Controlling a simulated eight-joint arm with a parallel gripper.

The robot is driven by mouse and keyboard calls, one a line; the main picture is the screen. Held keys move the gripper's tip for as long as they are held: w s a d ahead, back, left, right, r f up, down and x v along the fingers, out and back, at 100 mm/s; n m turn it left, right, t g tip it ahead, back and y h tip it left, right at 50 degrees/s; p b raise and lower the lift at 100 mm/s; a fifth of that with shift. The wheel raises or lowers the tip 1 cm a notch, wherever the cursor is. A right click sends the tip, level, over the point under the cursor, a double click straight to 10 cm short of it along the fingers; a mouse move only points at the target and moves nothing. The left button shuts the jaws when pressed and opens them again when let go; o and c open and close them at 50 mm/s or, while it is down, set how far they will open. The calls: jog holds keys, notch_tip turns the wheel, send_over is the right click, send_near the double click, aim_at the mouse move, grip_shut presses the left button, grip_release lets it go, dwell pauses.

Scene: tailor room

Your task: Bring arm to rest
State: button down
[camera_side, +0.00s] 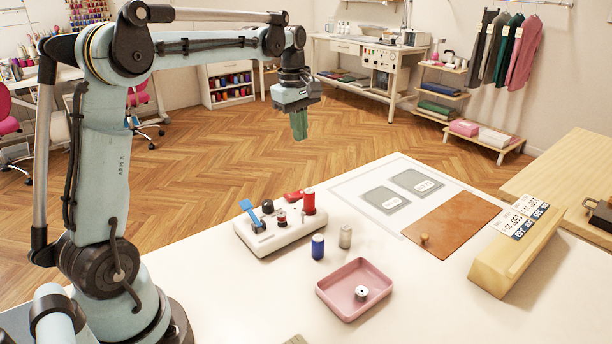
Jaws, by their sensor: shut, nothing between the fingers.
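My arm is raised and stretched to the right above the table's left part. My gripper (299,125) hangs from its end, pointing down, with its greenish fingers together. It is shut and empty, high in the air and apart from everything on the table. In the picture it shows against the wooden floor, above and behind the white stand.
Nearby are a blue spool (318,247), a grey spool (345,236) and a pink tray (338,302) with a bobbin (361,292). A brown board (450,222) and wooden block (495,272) lie right.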

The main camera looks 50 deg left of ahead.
jog(key=shift+d+r, duration=0.1)
jog(key=shift+r, duration=0.05)
jog(key=s+d+f+m+t, duration=0.2)
jog(key=s+d+m+t, duration=0.1)
jog(key=s+d+m, duration=0.4)
jog(key=s+d+f+m+t, duration=0.3)
jog(key=s+d+m, duration=0.4)
jog(key=d+m, duration=0.2)
jog(key=shift+s+d+f+m, duration=0.2)
jog(key=shift+s+d+m, duration=0.1)
jog(key=shift+m, duration=0.8)
